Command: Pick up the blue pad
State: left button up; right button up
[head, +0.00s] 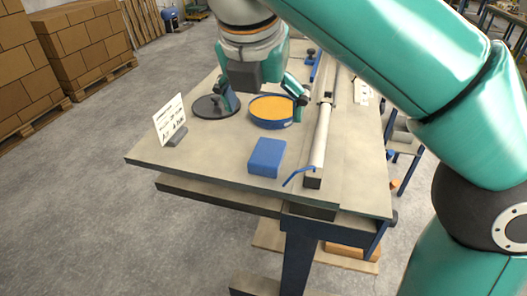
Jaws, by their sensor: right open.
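The blue pad (267,157) is a small blue block with rounded edges. It lies on the workbench (215,151), near the front edge, left of the long metal roller bar. My right gripper (261,107) is above the bench behind the pad, with its fingers spread wide apart and nothing seen between them but the bench and part of a round dish. It does not touch the pad. My left gripper is not in the picture.
A blue-rimmed dish with an orange inside (271,108) and a dark round disc (208,107) are close to the right gripper's fingers. A small sign (170,119) stands on the left. The roller bar (322,137) runs along the right. The bench's front left is clear.

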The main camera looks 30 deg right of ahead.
jog(key=b, duration=0.2)
send_over(267, 152)
jog(key=s+a, duration=0.1)
jog(key=s, duration=0.1)
jog(key=f, duration=0.8)
jog(key=shift+w+a+f, duration=0.1)
jog(key=shift+a+f, duration=0.1)
jog(key=shift+d+f+b, duration=0.1)
jog(key=shift+f+b, duration=0.2)
jog(key=shift+f, duration=0.05)
jog(key=shift+w+d+f, duration=0.1)
jog(key=shift+w+f, duration=0.15)
jog(key=shift+f, duration=0.15)
jog(key=shift+b+x, duration=0.45)
jog(key=shift+x, duration=1.9)
jog(key=shift+c, duration=0.4)
jog(key=c, duration=1.1)
jog(key=shift+r, duration=0.1)
